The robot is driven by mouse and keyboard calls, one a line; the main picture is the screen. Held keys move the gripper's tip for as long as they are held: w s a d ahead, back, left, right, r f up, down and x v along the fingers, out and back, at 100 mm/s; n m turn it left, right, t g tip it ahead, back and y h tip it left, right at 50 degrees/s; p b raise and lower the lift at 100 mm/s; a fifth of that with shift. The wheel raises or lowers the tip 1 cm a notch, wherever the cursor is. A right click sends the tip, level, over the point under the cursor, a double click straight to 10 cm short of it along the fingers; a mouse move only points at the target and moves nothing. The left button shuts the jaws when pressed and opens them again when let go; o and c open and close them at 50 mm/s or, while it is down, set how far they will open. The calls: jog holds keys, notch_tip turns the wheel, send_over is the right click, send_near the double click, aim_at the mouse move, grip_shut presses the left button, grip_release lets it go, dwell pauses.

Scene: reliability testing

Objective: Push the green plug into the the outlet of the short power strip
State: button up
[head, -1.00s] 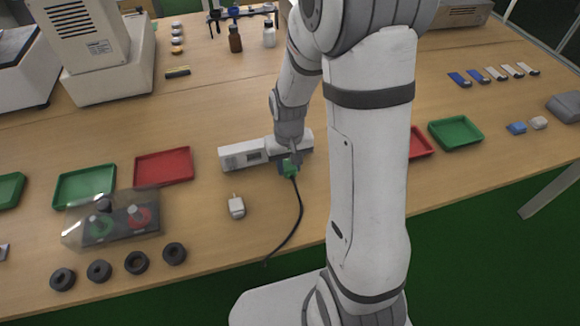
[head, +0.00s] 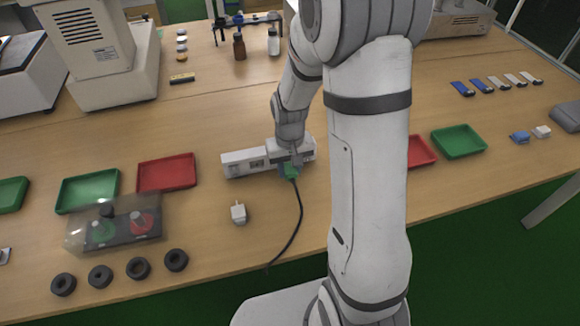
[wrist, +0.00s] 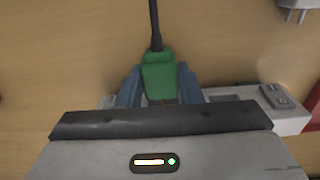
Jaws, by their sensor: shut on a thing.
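The green plug (head: 290,171), with a black cord (head: 299,215), is at the front side of the short white power strip (head: 244,162). My gripper (head: 291,164) is shut on the plug. In the wrist view, the gripper's blue fingers (wrist: 159,87) clasp the green plug (wrist: 158,72) from both sides, and its cord runs away toward the top. The power strip (wrist: 288,120) shows behind the gripper body, with a switch at its right end. The plug's prongs and the outlet are hidden, so I cannot tell how far the plug is in.
A white plug (head: 238,212) lies in front of the strip. A red tray (head: 166,172) and a green tray (head: 88,188) are to the left. A clear-covered button box (head: 117,225) and several black rings (head: 137,267) lie at the front left.

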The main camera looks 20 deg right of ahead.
jog(key=shift+w, duration=1.65)
dwell(3.1)
jog(key=o, duration=1.1)
jog(key=shift+o, duration=0.2)
notch_tip(320, 180, up, 8)
jog(key=shift+s+r, duration=0.1)
jog(key=s+r+t+p, duration=0.1)
jog(key=s+r, duration=0.5)
jog(key=s, duration=0.3)
jog(key=s+r+t+p, duration=0.1)
jog(key=s+r+p, duration=0.1)
jog(key=s+r, duration=0.4)
jog(key=s, duration=0.3)
jog(key=shift+s+d+r+t, duration=0.15)
jog(key=shift+s+r+t, duration=0.15)
jog(key=shift+s+r, duration=0.1)
